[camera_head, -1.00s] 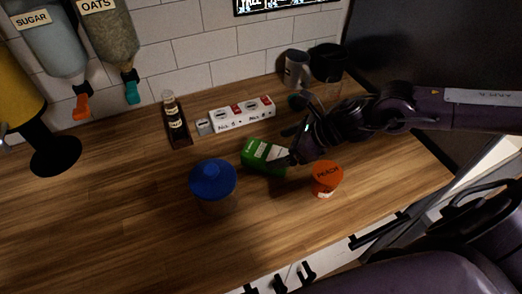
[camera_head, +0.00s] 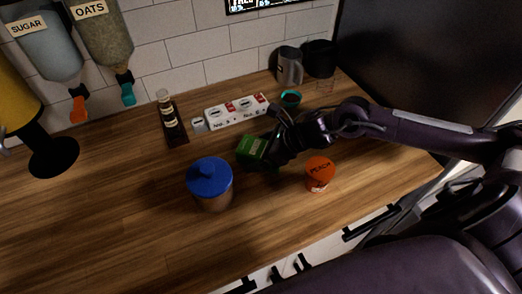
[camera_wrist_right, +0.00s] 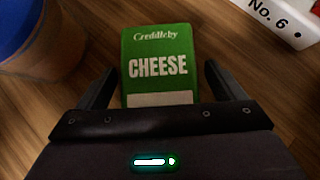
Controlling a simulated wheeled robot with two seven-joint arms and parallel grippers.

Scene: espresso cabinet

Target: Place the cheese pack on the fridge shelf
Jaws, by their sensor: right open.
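The green cheese pack (camera_head: 253,150) lies on the wooden counter, partly hidden by my right gripper (camera_head: 276,150) in the head view. In the right wrist view the pack (camera_wrist_right: 159,62) shows its label upright, between the two open fingers of my right gripper (camera_wrist_right: 160,85). Gaps show between the pack and both fingers, so it is not gripped. The fridge shelf is not clearly visible. My left gripper is not in view.
A jar with a blue lid (camera_head: 210,180) stands left of the pack, and an orange peach tub (camera_head: 319,175) stands right. The counter's left front is clear.

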